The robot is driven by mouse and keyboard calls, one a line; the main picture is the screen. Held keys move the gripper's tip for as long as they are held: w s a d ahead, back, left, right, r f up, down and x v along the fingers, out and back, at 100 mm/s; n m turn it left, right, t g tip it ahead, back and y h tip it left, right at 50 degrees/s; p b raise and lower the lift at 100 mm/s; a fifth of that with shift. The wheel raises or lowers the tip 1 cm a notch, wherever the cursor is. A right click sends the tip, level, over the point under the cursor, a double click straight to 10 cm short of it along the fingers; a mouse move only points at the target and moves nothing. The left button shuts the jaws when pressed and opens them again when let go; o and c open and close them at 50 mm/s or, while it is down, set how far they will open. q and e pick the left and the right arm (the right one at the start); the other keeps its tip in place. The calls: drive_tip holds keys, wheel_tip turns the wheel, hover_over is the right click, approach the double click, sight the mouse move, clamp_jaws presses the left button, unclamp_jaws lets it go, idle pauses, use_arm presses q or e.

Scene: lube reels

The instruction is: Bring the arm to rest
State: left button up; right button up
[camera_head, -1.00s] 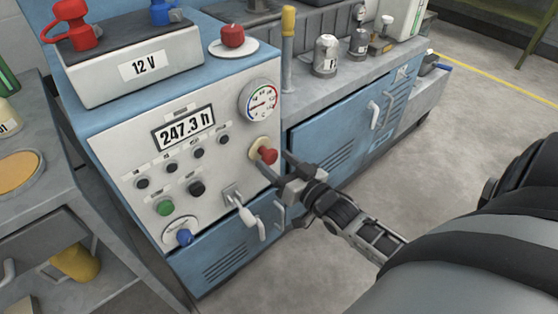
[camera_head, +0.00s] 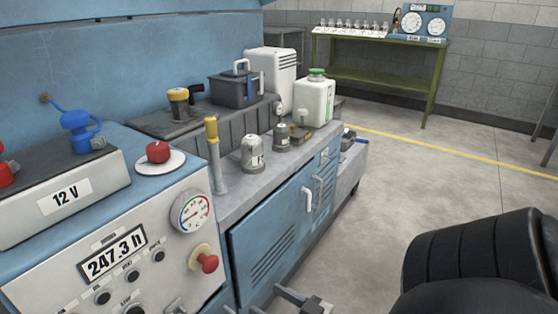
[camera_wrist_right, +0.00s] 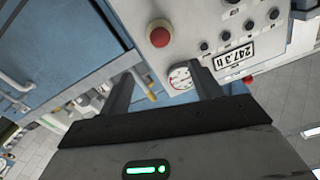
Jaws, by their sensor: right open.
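My right gripper (camera_head: 276,300) shows only in part at the bottom edge of the head view, in front of the blue cabinet (camera_head: 268,248). In the right wrist view its two dark fingers (camera_wrist_right: 165,84) stand apart with nothing between them. Beyond them are the white control panel (camera_wrist_right: 285,50) with a red push button (camera_wrist_right: 159,34) and a round gauge (camera_wrist_right: 181,75). The gripper looks clear of the panel. A dark part of my right arm (camera_head: 480,265) fills the lower right of the head view. My left gripper is not in view.
The counter (camera_head: 240,192) holds a yellow-topped post (camera_head: 214,155), metal canisters (camera_head: 254,154) and a white jug (camera_head: 314,100). A red knob (camera_head: 158,152) sits on the console. A green table (camera_head: 380,60) stands at the back. The floor (camera_head: 400,180) on the right is open.

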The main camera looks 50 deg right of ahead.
drive_tip(key=shift+s, duration=0.55)
